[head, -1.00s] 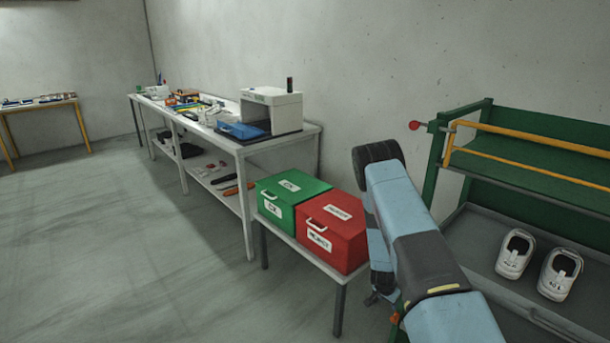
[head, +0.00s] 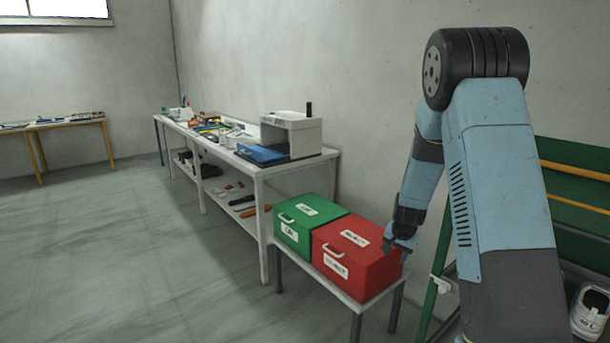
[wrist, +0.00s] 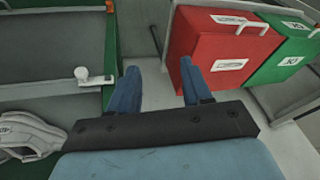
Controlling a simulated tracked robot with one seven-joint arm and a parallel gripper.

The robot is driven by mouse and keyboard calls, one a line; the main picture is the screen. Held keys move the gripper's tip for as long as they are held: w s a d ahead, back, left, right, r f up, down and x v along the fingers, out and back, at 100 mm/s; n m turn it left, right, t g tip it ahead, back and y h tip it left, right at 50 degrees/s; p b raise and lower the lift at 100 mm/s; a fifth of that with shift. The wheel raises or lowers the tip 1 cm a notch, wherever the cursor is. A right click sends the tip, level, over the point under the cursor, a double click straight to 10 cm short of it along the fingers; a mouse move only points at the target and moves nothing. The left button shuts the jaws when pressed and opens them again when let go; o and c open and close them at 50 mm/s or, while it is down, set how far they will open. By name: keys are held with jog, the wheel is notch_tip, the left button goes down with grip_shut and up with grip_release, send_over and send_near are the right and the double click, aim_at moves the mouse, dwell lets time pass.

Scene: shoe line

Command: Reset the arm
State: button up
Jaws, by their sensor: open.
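My arm rises at the right of the head view, folded at a high elbow, with its forearm hanging down. My gripper (head: 402,244) is at the lower end, just in front of or beside the red box's right side in the picture; I cannot tell the exact gap. The red box (wrist: 215,45) lies beyond the right finger.
A red box (head: 350,275) and a green box (head: 295,236) stand on a small table. A long white bench (head: 255,172) runs along the wall. The green rack (head: 580,245) with a white shoe (head: 588,312) is at right. Open floor (head: 110,250) lies left.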

jog(key=s+a+r+n+t+y, duration=0.1)
jog(key=s+a+r+n, duration=0.1)
jog(key=s+r, duration=0.75)
jog(key=s+a+r+n, duration=0.25)
jog(key=s+r, duration=0.35)
jog(key=r, duration=0.7)
jog(key=s+r+n, duration=0.1)
jog(key=s+r, duration=0.3)
jog(key=s, duration=0.7)
jog(key=s+a+r+n, duration=0.1)
jog(key=s+r, duration=0.3)
jog(key=s, duration=0.7)
jog(key=shift+n+t+h, duration=0.3)
jog(key=shift+n, duration=0.05)
jog(key=shift+c, duration=0.6)
